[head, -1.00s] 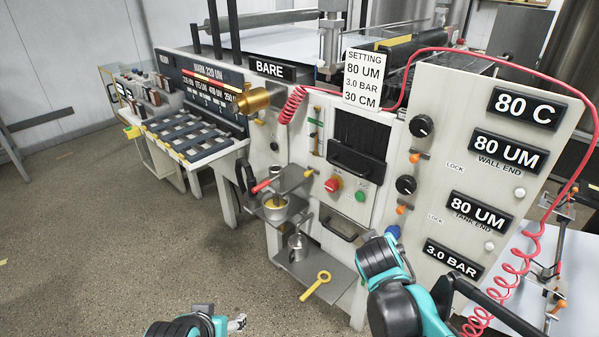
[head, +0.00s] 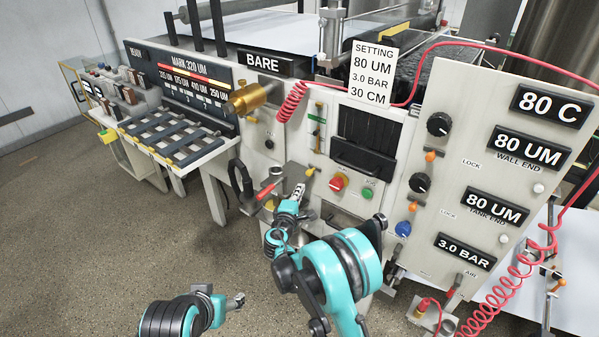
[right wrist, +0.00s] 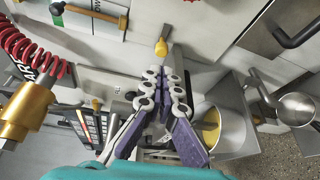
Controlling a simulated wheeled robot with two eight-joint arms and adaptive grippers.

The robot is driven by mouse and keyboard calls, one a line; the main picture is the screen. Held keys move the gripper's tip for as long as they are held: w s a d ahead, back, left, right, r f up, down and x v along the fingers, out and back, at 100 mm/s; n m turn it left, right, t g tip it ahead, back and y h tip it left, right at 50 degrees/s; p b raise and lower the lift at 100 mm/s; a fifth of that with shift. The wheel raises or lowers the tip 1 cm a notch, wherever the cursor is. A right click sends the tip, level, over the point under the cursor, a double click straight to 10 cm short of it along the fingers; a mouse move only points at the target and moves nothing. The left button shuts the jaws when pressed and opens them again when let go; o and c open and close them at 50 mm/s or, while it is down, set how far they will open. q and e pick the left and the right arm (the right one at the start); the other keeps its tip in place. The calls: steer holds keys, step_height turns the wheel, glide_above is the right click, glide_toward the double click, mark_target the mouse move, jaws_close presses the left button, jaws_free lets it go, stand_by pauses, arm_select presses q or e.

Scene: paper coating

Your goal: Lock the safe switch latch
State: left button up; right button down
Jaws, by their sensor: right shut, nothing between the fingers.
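The machine's front panel carries a small yellow-tipped lever (head: 310,171), which may be the safe switch latch; no label on it is readable. It also shows in the right wrist view (right wrist: 161,47), just beyond my fingertips. My right gripper (head: 299,188) is shut and empty, just below and left of this lever in the head view. In the right wrist view, the gripper's fingertips (right wrist: 163,72) are together, pointing at the lever with a small gap in the picture. My left gripper (head: 237,300) hangs low over the floor, away from the machine; its jaws are too small to read.
A red-handled lever (head: 266,190) and a brass fitting (head: 250,97) are left of my right gripper. Red and green buttons (head: 337,183) are to its right. A pot with yellow contents (right wrist: 212,128) and a metal cup (right wrist: 297,108) are close by. Floor at left is clear.

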mark_target(302, 180)
steer(key=shift+w+a+f+n, duration=0.25)
steer(key=shift+a+f+n, duration=0.15)
steer(key=shift+a+f, duration=0.4)
steer(key=shift+r, duration=0.15)
steer(key=b+x, duration=0.2)
steer(key=x, duration=0.7)
steer(key=shift+w+a+r+b, duration=0.1)
steer(key=shift+w+b, duration=0.1)
steer(key=shift+b, duration=0.1)
steer(key=shift+w, duration=0.35)
steer(key=s+d, duration=0.1)
steer(key=d, duration=0.1)
steer(key=s+d, duration=0.1)
steer(key=shift+s+d, duration=0.35)
steer(key=shift+d, duration=0.15)
